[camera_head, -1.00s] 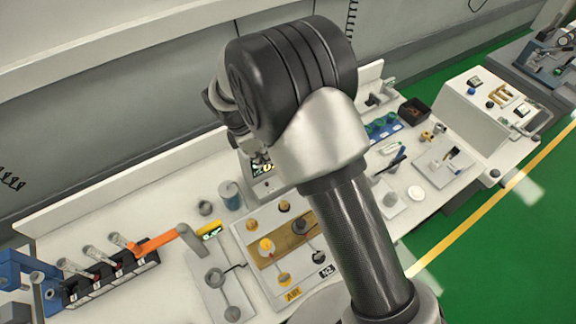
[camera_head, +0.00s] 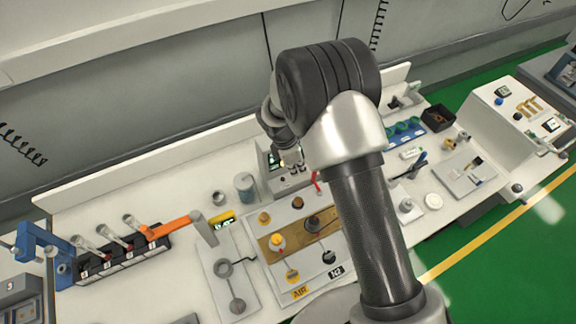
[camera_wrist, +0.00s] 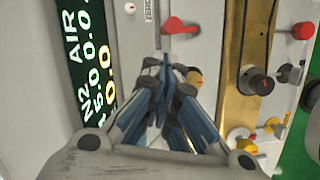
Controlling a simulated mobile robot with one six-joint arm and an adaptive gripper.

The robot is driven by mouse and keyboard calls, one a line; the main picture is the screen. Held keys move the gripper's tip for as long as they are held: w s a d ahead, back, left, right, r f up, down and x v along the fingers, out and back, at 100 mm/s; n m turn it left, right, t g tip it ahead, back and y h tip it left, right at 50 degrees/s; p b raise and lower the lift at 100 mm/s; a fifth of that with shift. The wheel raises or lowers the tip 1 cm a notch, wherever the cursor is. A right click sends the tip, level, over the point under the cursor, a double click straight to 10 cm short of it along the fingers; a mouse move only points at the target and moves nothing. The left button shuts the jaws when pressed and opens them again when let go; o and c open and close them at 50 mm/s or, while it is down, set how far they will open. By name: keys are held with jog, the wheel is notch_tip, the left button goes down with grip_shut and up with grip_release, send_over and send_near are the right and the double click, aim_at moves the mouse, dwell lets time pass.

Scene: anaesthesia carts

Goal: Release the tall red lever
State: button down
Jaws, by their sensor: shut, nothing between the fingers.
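A thin red lever (camera_head: 316,182) stands up from the back of the gas panel (camera_head: 262,222) in the head view, partly next to my arm. In the wrist view a red lever (camera_wrist: 180,27) shows just beyond my fingertips, and a red knob (camera_wrist: 303,30) sits farther right. I cannot tell for sure which of these two is the tall lever. My gripper (camera_wrist: 166,72) is shut and empty, apart from both red parts in the picture. In the head view my gripper (camera_head: 291,160) hangs by the small display unit, left of the red lever.
A lit AIR/N2 display (camera_wrist: 88,55) is close on the left of my gripper. Black and yellow knobs stand on the brass strip (camera_wrist: 240,100). The back wall is close.

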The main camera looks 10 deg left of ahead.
jog(key=shift+w+d, duration=0.2)
jog(key=shift+d, duration=0.4)
jog(key=shift+w+d+m+g, duration=0.3)
jog(key=shift+w+m, duration=0.2)
jog(key=shift+m, duration=0.5)
jog(key=shift+w+d+m+b, duration=0.2)
jog(key=shift+w+m+b, duration=0.15)
jog(key=shift+m, duration=0.25)
jog(key=w+d+m, duration=0.1)
jog(key=m, duration=0.1)
jog(key=m+g+b, duration=0.1)
jog(key=m, duration=0.1)
jog(key=shift+w+d+f, duration=0.1)
jog(key=shift+w+d, duration=0.25)
jog(key=shift+d, duration=0.05)
jog(key=d+m, duration=0.1)
jog(key=m, duration=0.1)
jog(key=w+d+m+g, duration=0.1)
jog(key=shift+m+b, duration=0.3)
jog(key=shift+m, duration=0.1)
jog(key=d+m, duration=0.1)
jog(key=d+m+y, duration=0.1)
jog(key=m, duration=0.1)
jog(key=shift+g, duration=0.3)
jog(key=shift+s, duration=0.1)
